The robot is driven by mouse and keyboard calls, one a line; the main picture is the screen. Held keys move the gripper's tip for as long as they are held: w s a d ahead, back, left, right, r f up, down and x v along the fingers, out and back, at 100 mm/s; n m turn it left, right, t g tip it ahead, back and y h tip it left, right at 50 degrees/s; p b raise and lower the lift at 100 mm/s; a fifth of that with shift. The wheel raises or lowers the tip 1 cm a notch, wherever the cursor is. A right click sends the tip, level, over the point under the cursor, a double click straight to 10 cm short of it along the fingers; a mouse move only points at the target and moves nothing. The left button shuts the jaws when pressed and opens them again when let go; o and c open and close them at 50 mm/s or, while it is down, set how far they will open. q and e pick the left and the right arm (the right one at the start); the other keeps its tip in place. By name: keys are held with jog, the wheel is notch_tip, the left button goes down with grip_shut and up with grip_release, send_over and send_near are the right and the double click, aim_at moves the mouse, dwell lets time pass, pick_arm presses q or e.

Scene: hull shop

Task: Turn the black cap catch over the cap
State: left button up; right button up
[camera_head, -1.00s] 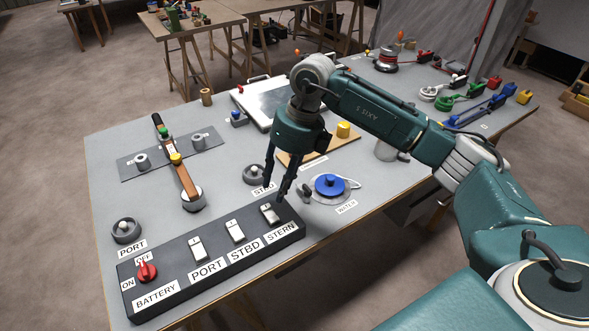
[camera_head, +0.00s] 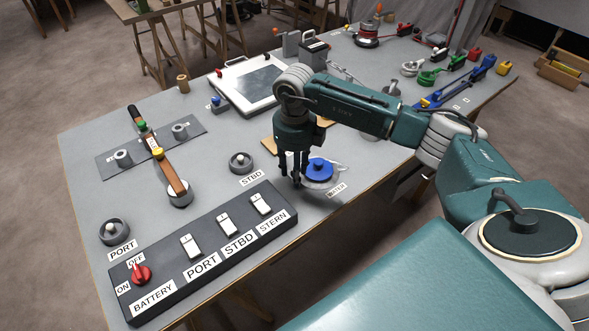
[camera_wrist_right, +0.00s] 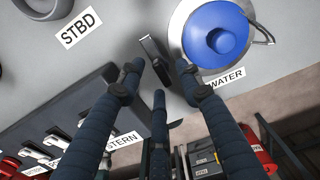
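The blue cap (camera_head: 319,168) sits on a pale round fitting by the WATER label, on the bench right of the switch panel. It shows large at the upper right of the right wrist view (camera_wrist_right: 217,36). The black cap catch (camera_wrist_right: 156,52) is a small dark piece with a pale edge, left of the cap and apart from it. My right gripper (camera_head: 296,183) points down just left of the cap. In the right wrist view its fingers (camera_wrist_right: 158,76) are spread, with the catch just beyond the fingertips; contact is unclear. In the head view the gripper hides the catch. My left gripper is out of view.
The black switch panel (camera_head: 212,265) lies in front, with several white rockers and a red battery knob (camera_head: 141,275). A STBD fitting (camera_head: 241,162) stands left of the gripper.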

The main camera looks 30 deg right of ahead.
jog(key=shift+f, duration=0.15)
jog(key=shift+c, duration=0.8)
grip_shut()
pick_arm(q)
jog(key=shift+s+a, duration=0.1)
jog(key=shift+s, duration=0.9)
